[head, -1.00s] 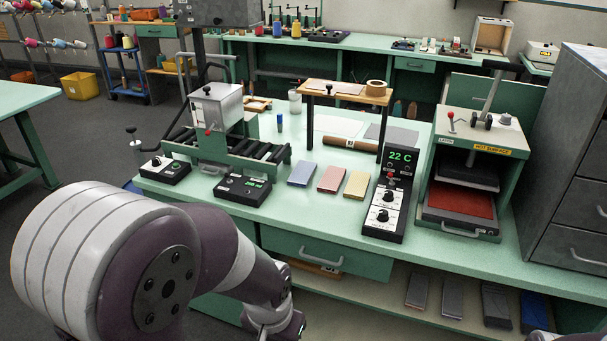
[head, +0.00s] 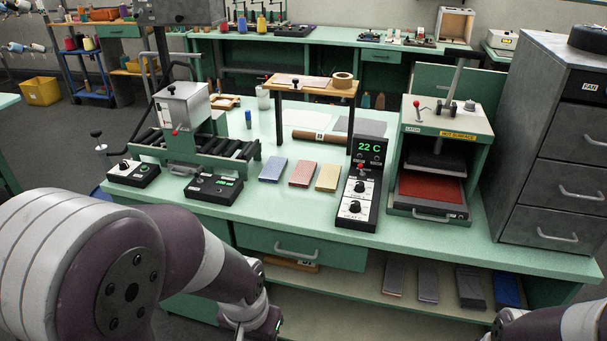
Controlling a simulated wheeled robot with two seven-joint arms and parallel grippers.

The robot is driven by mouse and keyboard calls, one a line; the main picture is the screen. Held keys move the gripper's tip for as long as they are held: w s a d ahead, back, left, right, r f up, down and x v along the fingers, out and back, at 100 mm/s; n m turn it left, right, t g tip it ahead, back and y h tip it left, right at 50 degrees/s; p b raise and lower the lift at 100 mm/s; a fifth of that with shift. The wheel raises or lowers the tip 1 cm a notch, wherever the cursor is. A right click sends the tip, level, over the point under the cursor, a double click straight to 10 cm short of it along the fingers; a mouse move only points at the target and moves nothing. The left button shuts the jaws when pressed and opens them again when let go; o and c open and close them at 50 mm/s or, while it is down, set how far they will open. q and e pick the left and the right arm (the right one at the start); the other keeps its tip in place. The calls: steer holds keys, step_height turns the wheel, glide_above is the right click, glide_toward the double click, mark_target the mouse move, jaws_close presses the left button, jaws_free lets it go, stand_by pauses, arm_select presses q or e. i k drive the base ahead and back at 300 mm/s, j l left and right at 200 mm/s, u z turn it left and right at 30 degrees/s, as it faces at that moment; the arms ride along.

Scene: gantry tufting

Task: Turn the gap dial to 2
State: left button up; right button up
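A small black control box (head: 133,173) stands at the bench's left front, by the roller machine, with one dark dial (head: 124,166) on its top. Its lettering is too small to read, so I cannot tell whether this is the gap dial or where it points. A tall black panel (head: 358,212) reading 22 C carries two more dials, an upper one (head: 359,187) and a lower one (head: 354,207). My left gripper (head: 267,327) shows only partly at the bottom edge, below the bench top; its fingers are hidden. My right arm enters at bottom right, its gripper out of frame.
Blue, red and yellow blocks (head: 302,174) lie mid-bench. A hot press (head: 440,160) stands right. The front strip of the bench is clear.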

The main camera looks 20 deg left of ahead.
mark_target(123, 165)
steer(key=u, duration=1.4)
steer(key=i+j+z, duration=0.1)
steer(key=z, duration=0.3)
steer(key=j+z, duration=0.1)
steer(key=z, duration=0.25)
steer(key=i+j+z, duration=0.1)
steer(key=z, duration=0.3)
steer(key=j+z, duration=0.15)
steer(key=z, duration=0.25)
